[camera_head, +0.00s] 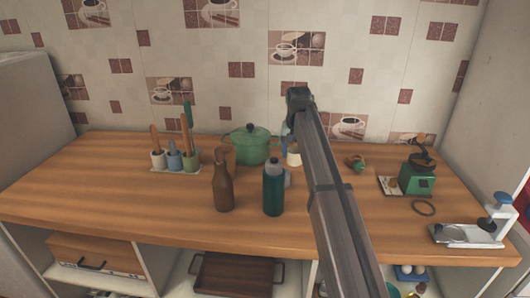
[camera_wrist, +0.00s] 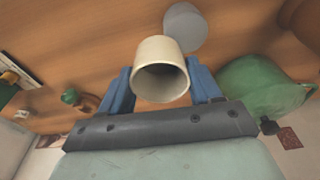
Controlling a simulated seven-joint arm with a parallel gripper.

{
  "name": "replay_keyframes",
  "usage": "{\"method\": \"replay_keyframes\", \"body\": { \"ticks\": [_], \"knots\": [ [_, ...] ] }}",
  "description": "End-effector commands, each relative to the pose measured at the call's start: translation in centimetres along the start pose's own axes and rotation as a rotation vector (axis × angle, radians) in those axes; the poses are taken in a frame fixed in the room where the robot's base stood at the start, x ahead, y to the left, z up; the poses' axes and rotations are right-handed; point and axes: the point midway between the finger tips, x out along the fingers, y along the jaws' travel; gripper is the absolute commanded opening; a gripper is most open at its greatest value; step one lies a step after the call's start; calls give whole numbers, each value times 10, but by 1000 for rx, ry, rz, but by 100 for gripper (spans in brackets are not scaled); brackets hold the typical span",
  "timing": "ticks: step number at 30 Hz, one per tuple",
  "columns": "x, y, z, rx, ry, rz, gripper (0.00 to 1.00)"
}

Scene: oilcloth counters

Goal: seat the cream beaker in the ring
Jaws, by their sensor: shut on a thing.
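The cream beaker (camera_wrist: 160,62) is between the two blue fingers of my gripper (camera_wrist: 162,84) in the wrist view, its open mouth facing the camera. The fingers are shut on it from both sides. In the head view the beaker (camera_head: 293,159) shows beside the green pot, partly hidden by my arm, with my gripper (camera_head: 286,132) over it. I cannot tell whether it touches the counter. The ring (camera_head: 424,208) is a thin dark loop lying flat on the counter at the right, well apart from the beaker, with nothing inside it.
A green pot (camera_head: 250,145) stands left of the beaker. A brown bottle (camera_head: 223,185), a green bottle (camera_head: 273,190) and a grey-blue cup (camera_wrist: 185,27) stand nearer the front. A green grinder (camera_head: 417,178) and a metal press (camera_head: 470,233) flank the ring.

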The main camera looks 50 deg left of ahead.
Motion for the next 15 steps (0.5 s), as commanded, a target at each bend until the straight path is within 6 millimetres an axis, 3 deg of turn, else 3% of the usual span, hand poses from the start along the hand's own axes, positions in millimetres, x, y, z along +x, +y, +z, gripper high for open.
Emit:
{"method": "replay_keyframes", "body": {
  "ticks": [1, 15],
  "knots": [
    [0, 24, -1, 9, 1, 1, 32],
    [1, 211, 5, 45, 1, 6, 32]
  ]
}}
